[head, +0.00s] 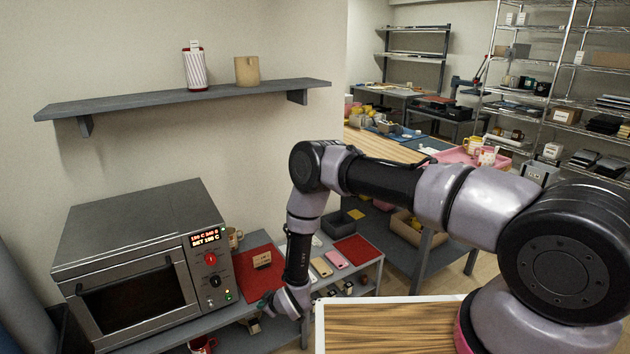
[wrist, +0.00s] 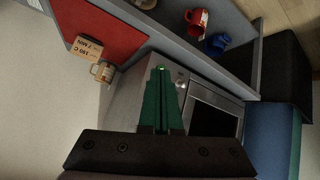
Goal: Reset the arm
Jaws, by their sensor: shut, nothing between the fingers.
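My arm reaches from the right of the head view, with the forearm hanging down over the bench. My gripper (head: 262,308) is at its low end, in front of the red mat and right of the grey oven-like machine (head: 130,285). In the wrist view its green fingers (wrist: 160,72) are together and empty. The machine (wrist: 215,112) shows beyond the fingers there. Its door is shut and its display is lit with red digits. A tan mug (head: 235,238) stands beside the machine, also seen in the wrist view (wrist: 102,71).
A red mat (head: 258,272) bears a small tan sign (head: 262,259). A red mug (wrist: 197,20) and a blue item (wrist: 215,44) sit on a lower level. A wooden tabletop (head: 390,325) is front right.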

